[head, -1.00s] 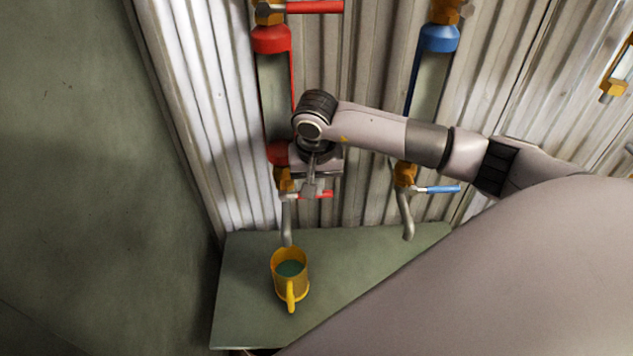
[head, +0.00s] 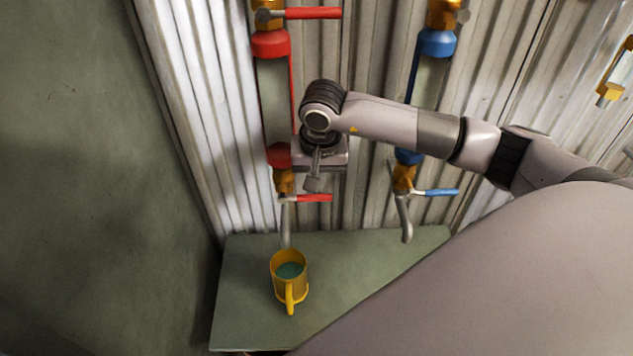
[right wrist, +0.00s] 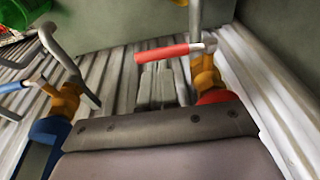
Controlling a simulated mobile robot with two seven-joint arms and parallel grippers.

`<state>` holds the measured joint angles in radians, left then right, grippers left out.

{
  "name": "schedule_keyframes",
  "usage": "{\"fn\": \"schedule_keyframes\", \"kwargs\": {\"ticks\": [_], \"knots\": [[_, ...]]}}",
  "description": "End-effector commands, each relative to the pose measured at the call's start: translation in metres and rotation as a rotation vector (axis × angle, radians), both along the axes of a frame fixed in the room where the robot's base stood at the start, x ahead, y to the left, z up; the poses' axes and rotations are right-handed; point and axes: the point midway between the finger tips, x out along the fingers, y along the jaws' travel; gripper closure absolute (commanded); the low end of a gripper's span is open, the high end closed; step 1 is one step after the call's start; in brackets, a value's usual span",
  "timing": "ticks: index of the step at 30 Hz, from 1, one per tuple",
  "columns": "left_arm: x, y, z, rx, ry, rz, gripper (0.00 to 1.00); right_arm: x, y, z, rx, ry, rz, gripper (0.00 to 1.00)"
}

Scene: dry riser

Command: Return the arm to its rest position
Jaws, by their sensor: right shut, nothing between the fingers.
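My right gripper (head: 312,184) points down in front of the red pipe (head: 270,100), just above the lower red-handled valve (head: 314,198). In the right wrist view its two fingers (right wrist: 157,88) are together with nothing between them. The red valve handle (right wrist: 168,53) lies beyond the fingertips there. My right arm (head: 400,125) reaches in from the right across the wall. My left gripper is not in view.
A yellow mug (head: 289,282) with bluish liquid stands on the green shelf (head: 345,265) under the red pipe's spout. A blue pipe (head: 436,45) with a blue-handled valve (head: 437,192) is to the right. Corrugated metal wall (head: 365,50) stands behind. Upper red handle (head: 312,13) sits above.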

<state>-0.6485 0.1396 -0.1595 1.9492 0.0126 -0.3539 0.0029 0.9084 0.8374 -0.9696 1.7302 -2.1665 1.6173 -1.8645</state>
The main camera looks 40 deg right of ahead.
Motion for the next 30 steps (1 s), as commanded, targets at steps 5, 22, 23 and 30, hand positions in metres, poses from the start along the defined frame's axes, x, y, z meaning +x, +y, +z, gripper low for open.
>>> {"fn": "schedule_keyframes", "kwargs": {"ticks": [5, 22, 23, 30], "knots": [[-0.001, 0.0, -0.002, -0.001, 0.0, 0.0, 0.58, -0.005, 0.004, 0.046, 0.001, -0.011, 0.001, 1.0], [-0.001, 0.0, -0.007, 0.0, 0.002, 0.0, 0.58, -0.016, 0.01, 0.106, 0.002, -0.007, 0.0, 1.0], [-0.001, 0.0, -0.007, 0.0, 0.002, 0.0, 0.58, -0.016, 0.01, 0.106, 0.003, -0.007, 0.0, 1.0], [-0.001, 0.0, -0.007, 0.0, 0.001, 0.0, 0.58, -0.032, 0.068, 0.072, 0.253, 0.077, -0.022, 1.0]]}}
